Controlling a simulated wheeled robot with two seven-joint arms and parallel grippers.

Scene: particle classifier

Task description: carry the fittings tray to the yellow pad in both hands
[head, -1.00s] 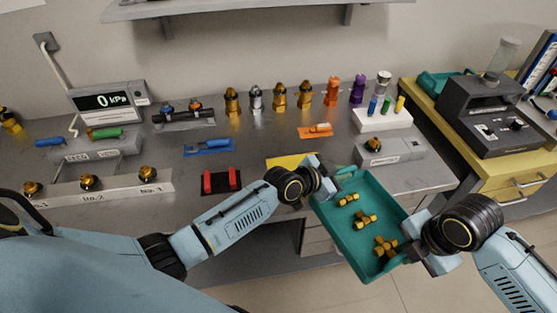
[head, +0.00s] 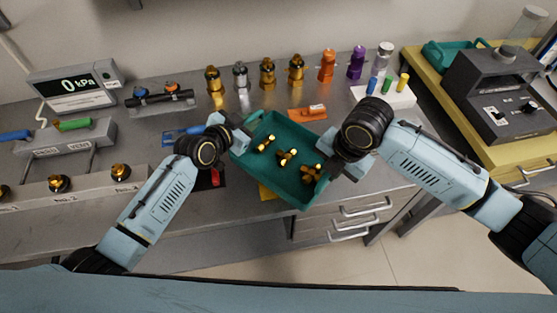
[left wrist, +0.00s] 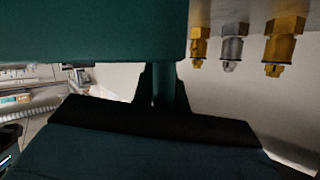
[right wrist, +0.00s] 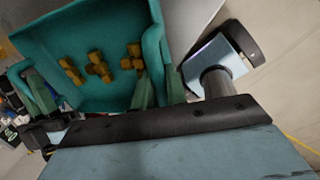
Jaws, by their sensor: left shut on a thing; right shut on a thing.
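The teal fittings tray (head: 283,127) is held between my two grippers, above the front part of the bench. It holds several brass fittings (head: 287,157); they also show in the right wrist view (right wrist: 98,66). My left gripper (head: 240,140) is shut on the tray's left end. My right gripper (head: 326,155) is shut on its right end. The tray wall (left wrist: 90,35) fills the upper left of the left wrist view.
Brass, silver, orange and purple fittings stand behind the tray, including an orange one (head: 327,66). An orange mat (head: 308,113) lies just behind it. A white block (head: 388,96) with coloured plugs is at right. A black-and-red holder (head: 216,177) is partly hidden by my left arm.

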